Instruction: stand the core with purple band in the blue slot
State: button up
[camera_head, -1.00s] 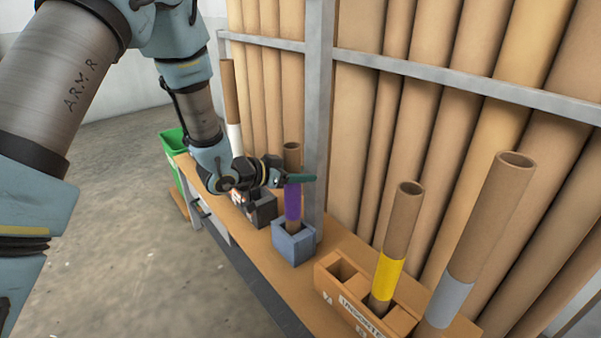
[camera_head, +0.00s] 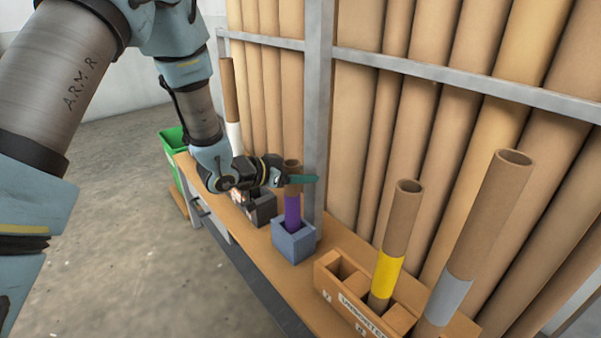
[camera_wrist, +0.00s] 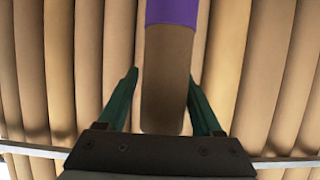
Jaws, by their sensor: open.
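The core with the purple band (camera_head: 292,211) stands upright in the blue slot (camera_head: 292,243), a square blue block on the bench. Its lower end is hidden inside the block, and the purple band now sits just above the block's rim. My gripper (camera_head: 301,180) is at the core's upper part, above the band. In the wrist view the core (camera_wrist: 168,75) lies between the two green fingers of my gripper (camera_wrist: 164,95), with a gap on each side. The jaws are open and do not grip it.
A dark block (camera_head: 263,207) stands left of the blue slot. An orange holder (camera_head: 330,285) with a yellow-banded core (camera_head: 388,270) is at the right, near a grey-banded core (camera_head: 450,296). A grey rack post (camera_head: 317,120) and tall brown tubes stand close behind.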

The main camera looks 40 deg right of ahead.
jog(key=shift+w, duration=0.2)
dwell(0.3)
jog(key=v, duration=1)
jog(key=shift+a, duration=0.35)
jog(key=shift+r, duration=0.1)
